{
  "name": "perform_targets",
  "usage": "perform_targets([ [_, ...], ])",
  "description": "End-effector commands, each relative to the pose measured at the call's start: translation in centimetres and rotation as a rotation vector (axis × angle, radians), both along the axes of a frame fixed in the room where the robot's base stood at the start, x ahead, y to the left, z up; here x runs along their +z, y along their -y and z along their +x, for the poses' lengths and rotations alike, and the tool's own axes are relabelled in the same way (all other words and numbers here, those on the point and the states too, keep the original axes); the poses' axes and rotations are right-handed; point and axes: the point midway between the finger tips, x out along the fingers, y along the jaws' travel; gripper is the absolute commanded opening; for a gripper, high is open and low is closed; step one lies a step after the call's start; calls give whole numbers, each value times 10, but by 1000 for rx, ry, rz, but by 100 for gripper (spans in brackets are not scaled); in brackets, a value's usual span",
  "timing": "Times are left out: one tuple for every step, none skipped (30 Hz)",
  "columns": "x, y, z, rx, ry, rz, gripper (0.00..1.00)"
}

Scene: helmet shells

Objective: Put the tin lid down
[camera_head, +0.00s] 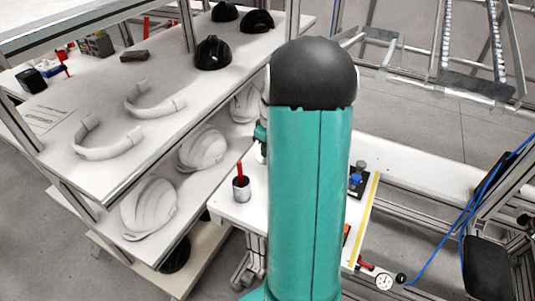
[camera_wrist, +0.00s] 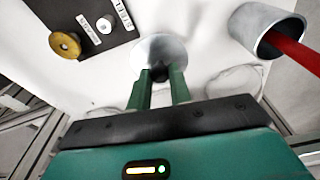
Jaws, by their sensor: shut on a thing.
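In the wrist view my gripper (camera_wrist: 160,78) has its two green fingers closed around a dark knob on the tin lid. The lid (camera_wrist: 159,49) is a pale silvery disc beyond the fingertips, over the white table; I cannot tell whether it touches the surface. An open metal tin (camera_wrist: 262,38) with a red handle sticking out stands to the right of the lid. In the head view the same tin (camera_head: 241,190) stands near the left edge of the white table (camera_head: 226,211). There my arm hides the lid and most of my gripper.
A dark board (camera_wrist: 85,25) with a brass piece, a steel piece and labels lies left of the lid. Shelves (camera_head: 60,185) with white and black helmet shells stand left of the table. A yellow strip (camera_head: 364,220) and a dial gauge (camera_head: 384,281) lie right of my arm.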

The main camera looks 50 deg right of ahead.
Motion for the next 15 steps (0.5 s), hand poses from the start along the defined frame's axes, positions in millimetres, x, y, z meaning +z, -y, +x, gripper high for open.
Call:
perform_targets([
  [-6, 1, 3, 1, -1, 2, 0],
  [-11, 1, 2, 0, -2, 4, 0],
  [-17, 0, 1, 0, -3, 4, 0],
  [-22, 0, 1, 0, -2, 4, 0],
  [-26, 0, 1, 0, -3, 4, 0],
  [-30, 0, 1, 0, -2, 3, 0],
  [-32, 1, 1, 0, -1, 2, 0],
  [-33, 1, 1, 0, -1, 1, 0],
  [-33, 1, 2, 0, 0, 1, 0],
  [-33, 1, 2, 1, 0, 0, 0],
  [-33, 1, 2, 1, 0, 0, 0],
  [-33, 1, 2, 1, 0, 1, 0],
  [-33, 1, 2, 1, 0, 1, 0],
  [-33, 1, 2, 1, 0, 1, 0],
  [-33, 1, 1, 1, -1, 1, 0],
])
